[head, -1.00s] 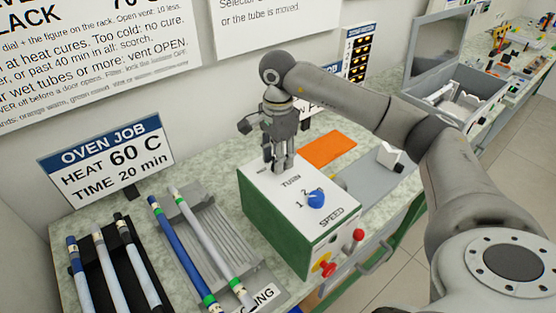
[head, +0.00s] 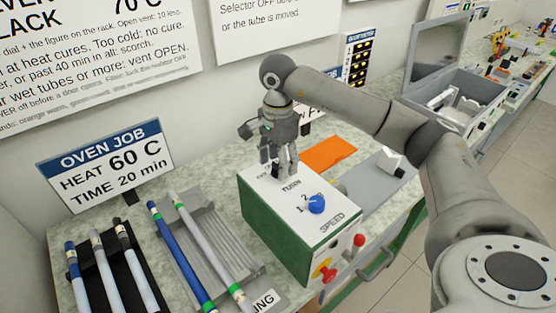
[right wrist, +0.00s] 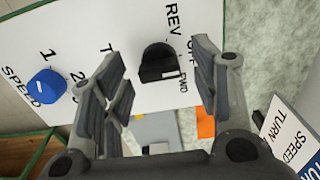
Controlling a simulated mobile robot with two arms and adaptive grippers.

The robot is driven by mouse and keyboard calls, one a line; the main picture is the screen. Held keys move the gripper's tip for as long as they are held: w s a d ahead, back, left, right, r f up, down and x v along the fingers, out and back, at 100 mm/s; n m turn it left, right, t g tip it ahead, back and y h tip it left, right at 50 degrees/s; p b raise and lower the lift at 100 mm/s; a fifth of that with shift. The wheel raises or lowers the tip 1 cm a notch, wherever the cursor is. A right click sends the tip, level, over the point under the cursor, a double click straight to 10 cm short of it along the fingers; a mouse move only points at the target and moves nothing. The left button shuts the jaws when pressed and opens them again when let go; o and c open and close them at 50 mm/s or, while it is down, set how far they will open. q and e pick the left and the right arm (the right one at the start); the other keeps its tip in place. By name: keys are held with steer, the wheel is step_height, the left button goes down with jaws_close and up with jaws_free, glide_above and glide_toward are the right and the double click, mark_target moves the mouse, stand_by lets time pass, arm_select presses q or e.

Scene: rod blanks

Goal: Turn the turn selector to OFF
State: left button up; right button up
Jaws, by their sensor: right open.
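The turn selector (right wrist: 158,62) is a black knob on the white top of a green-sided box (head: 300,226). In the right wrist view it lies between the spread fingers of my right gripper (right wrist: 160,66), with a visible gap on each side. REV, OFF and FWD are printed around it. A pale mark on the knob appears on the FWD side, but its exact setting is hard to tell. In the head view my right gripper (head: 280,170) is over the far end of the box top and hides the selector. My left gripper is not in view.
A blue speed knob (head: 316,204) sits on the same box top. Red and yellow controls (head: 325,270) stick out of its front. A grey rack (head: 208,240) with tubes stands to the left. An orange mat (head: 328,153) lies behind the box.

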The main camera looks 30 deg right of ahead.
mark_target(278, 164)
step_height(278, 164, up, 12)
stand_by(0.6)
stand_by(0.5)
